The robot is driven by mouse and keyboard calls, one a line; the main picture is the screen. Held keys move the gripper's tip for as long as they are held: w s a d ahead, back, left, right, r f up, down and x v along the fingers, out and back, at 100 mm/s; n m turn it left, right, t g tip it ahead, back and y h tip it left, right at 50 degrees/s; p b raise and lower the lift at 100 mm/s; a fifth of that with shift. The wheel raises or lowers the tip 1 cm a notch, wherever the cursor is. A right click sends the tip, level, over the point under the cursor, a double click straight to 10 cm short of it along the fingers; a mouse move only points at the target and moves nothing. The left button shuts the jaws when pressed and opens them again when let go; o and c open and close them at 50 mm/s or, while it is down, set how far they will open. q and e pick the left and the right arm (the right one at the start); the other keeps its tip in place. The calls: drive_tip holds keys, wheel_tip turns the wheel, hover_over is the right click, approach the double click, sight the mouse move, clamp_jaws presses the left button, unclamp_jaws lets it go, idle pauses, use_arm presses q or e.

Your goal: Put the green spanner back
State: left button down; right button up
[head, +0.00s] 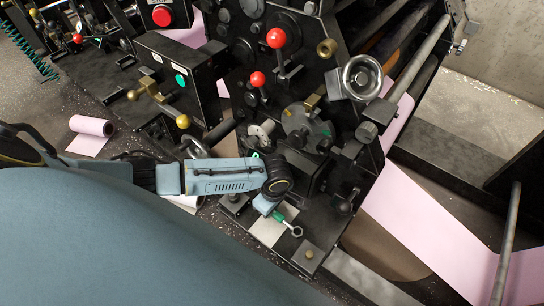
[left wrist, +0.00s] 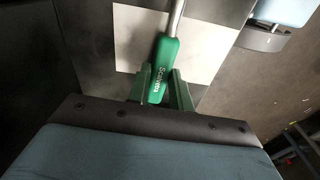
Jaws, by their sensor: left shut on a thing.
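The green spanner (head: 278,217) has a green handle and a metal shaft with a ring end at its lower right in the head view. In the left wrist view, its lettered handle (left wrist: 165,62) lies between green finger pads, with the shaft running up. My left gripper (head: 271,208) is shut on the handle, pointing down over a pale square (head: 268,234) on the machine's black base plate. The gripper (left wrist: 160,88) hides part of the handle. I cannot tell whether the spanner touches the plate. My right gripper is not in view.
The black machine (head: 310,160) stands close around the arm, with red-knobbed levers (head: 277,38) and a handwheel (head: 362,77). A brass knob (head: 309,254) sits near the plate's front corner. A pink web (head: 420,215) runs at right; a pink roll (head: 92,126) lies at left.

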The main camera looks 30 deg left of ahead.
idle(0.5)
use_arm(q)
drive_tip(key=shift+s+r+p, duration=0.1)
drive_tip(key=shift+r+p, duration=0.05)
drive_tip(key=shift+p, duration=0.25)
drive_tip(key=shift+s+r+t+p, duration=0.1)
drive_tip(key=shift+t+p, duration=0.5)
drive_tip(key=shift+t, duration=0.1)
drive_tip(key=shift+t+p, duration=0.3)
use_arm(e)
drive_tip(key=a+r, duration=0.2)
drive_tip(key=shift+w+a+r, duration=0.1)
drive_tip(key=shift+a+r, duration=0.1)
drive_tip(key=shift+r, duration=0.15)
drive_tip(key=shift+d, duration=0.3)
use_arm(q)
drive_tip(key=shift+f, duration=0.6)
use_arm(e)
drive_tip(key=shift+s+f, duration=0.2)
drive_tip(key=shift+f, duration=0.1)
use_arm(q)
drive_tip(key=c, duration=1.2)
unclamp_jaws()
